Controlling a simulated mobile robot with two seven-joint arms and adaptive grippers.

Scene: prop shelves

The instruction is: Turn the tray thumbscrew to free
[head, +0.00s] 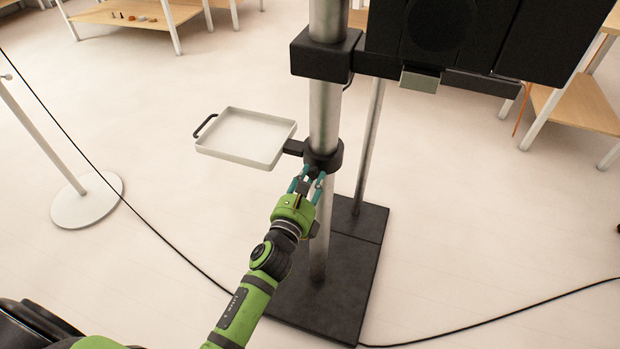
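The white tray (246,136) with a black handle sticks out to the left from a dark collar (323,157) on the grey upright pole. A small dark thumbscrew (313,171) shows at the front underside of the collar, partly hidden by my fingers. My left gripper (313,175), with teal fingers, is at the collar with its fingertips on either side of the thumbscrew. I cannot tell whether the fingers touch it or are just around it. My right gripper is out of view.
The pole (325,110) stands on a black base plate (335,270). A dark speaker-like box (440,35) hangs at the upper right, beside a thinner pole (370,140). Cables cross the floor. A white round stand base (87,200) is at left; wooden shelves stand behind.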

